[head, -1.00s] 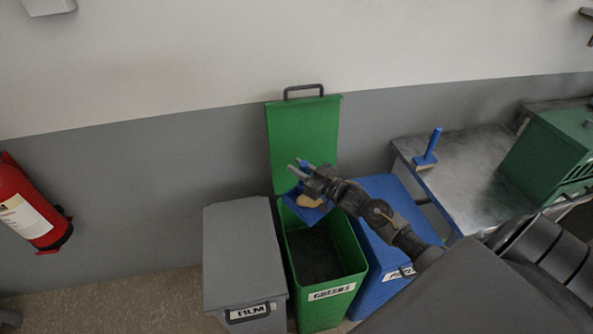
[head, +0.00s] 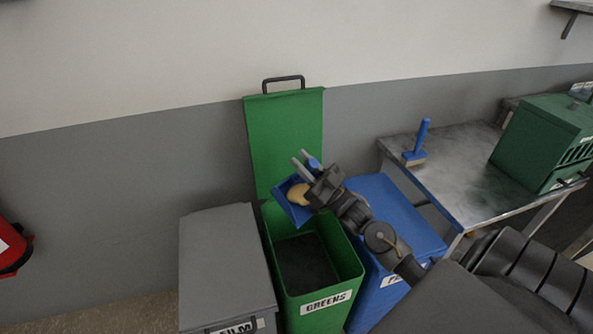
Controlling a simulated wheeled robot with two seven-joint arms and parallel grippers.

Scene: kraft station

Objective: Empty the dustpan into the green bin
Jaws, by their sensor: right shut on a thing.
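The green bin (head: 357,262) stands open between a grey bin and a blue bin, with its lid (head: 284,140) raised against the wall and a "GREENS" label on its front. Its inside looks dark. My right gripper (head: 308,164) is shut on the blue dustpan (head: 291,212) and holds it above the back part of the green bin's opening. A tan lump (head: 298,194) lies in the dustpan. The dustpan's handle is mostly hidden by the gripper. My left gripper is not in view.
The grey bin (head: 225,260) at left and the blue bin (head: 396,215) at right are closed. A metal table (head: 455,180) at right carries a blue brush (head: 416,145) and a green box (head: 540,145). A red fire extinguisher (head: 12,248) is at the left edge.

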